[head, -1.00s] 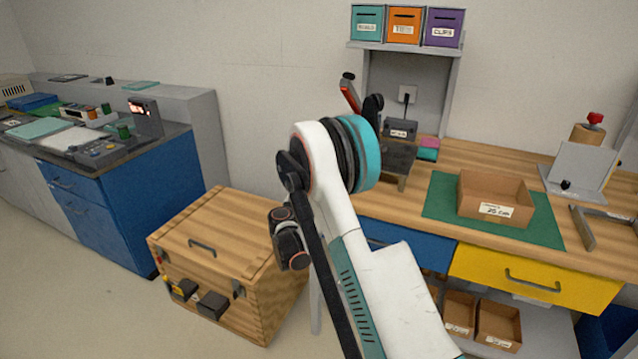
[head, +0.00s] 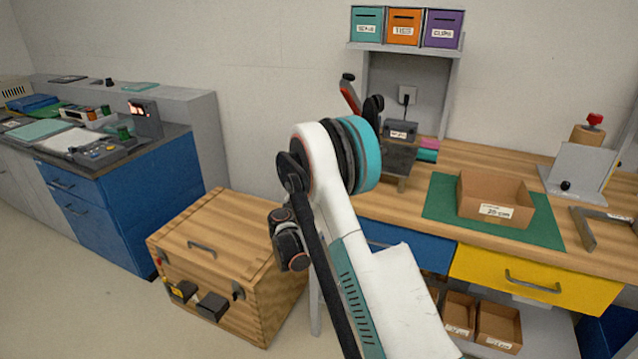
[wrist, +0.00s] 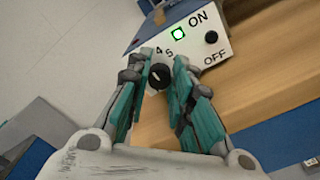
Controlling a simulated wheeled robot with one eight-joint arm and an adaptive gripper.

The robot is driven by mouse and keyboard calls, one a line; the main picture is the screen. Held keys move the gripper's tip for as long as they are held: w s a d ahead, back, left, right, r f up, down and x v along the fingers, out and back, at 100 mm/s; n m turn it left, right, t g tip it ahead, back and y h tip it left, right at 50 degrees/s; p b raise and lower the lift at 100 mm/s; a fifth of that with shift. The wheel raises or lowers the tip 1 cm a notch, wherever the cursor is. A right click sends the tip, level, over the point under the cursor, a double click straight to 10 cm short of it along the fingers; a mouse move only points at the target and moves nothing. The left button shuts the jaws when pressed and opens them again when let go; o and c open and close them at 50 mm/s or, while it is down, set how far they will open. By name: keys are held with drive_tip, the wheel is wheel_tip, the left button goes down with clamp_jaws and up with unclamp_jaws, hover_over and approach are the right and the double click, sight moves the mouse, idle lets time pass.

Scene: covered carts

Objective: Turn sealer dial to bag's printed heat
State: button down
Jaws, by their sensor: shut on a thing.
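In the wrist view, the sealer's white control panel (wrist: 206,40) faces me on the wooden bench top. It carries a black round dial (wrist: 159,75) with a pale pointer line. The printed figures 4 and 5 show just above the dial, and other figures are hidden by my fingers. My gripper (wrist: 159,80) has its teal-padded fingers shut on the dial from both sides. In the head view my arm hides my gripper. I cannot make out a bag with a printed heat.
In the head view, a cardboard box (head: 493,198) sits on a green mat (head: 441,195) on the bench. A wooden chest (head: 215,243) stands on the floor left of my arm. Bins (head: 404,27) stand on a shelf above. The bench middle has bare wood.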

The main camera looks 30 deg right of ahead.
drive_tip(key=c, duration=1.4)
unclamp_jaws()
